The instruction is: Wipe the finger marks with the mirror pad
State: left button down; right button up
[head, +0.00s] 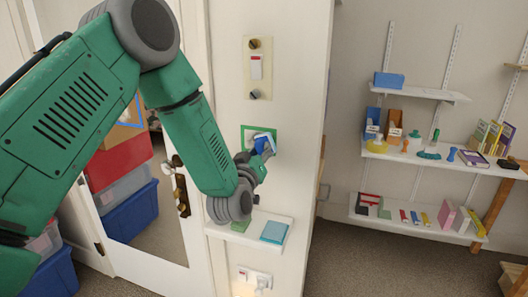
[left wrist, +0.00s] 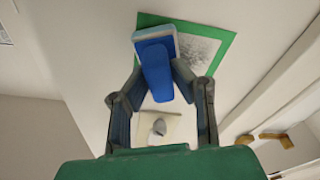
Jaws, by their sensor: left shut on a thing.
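The mirror pad has a blue handle (left wrist: 157,76) and a paler blue-and-white pad end; in the head view it is a small blue shape (head: 262,144). My left gripper (head: 255,162) is shut on the handle, one finger on each side, as the left wrist view also shows (left wrist: 158,84). A green-bordered square (head: 246,130) is on the white wall. In the left wrist view its grey, smudged-looking face (left wrist: 200,45) shows beside the pad, which covers part of the green border (left wrist: 225,64). I cannot tell whether the pad touches the face. My right gripper is out of view.
A small wall ledge below holds a teal block (head: 273,232) and a green piece (head: 240,225). A switch plate (head: 256,68) is above the square. A door with a handle (head: 180,187) stands left. Loaded shelves (head: 443,160) hang at right.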

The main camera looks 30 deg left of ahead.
pick_arm(q)
jog(key=shift+s+a+r, duration=0.1)
jog(key=shift+s+a, duration=0.1)
jog(key=shift+a, duration=0.6)
jog(key=shift+s+a+f, duration=0.1)
jog(key=shift+s+a, duration=0.05)
jog(key=shift+a, duration=0.65)
jog(key=shift+s+a+r, duration=0.1)
jog(key=shift+s+a, duration=0.1)
jog(key=shift+a, duration=0.6)
jog(key=shift+s+a, duration=0.15)
jog(key=shift+a, duration=0.7)
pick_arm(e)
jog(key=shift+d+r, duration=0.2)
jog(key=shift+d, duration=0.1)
pick_arm(q)
jog(key=shift+d, duration=0.2)
jog(key=shift+w+d, duration=0.2)
jog(key=shift+d, duration=0.65)
jog(key=shift+w+d+b, duration=0.1)
jog(key=shift+w+d, duration=0.15)
jog(key=shift+d, duration=0.7)
jog(key=shift+w+d+b, duration=0.15)
jog(key=shift+w+d, duration=0.05)
jog(key=shift+d, duration=0.8)
jog(key=shift+w+d+b, duration=0.1)
jog(key=shift+w+d, duration=0.15)
jog(key=shift+d, duration=0.7)
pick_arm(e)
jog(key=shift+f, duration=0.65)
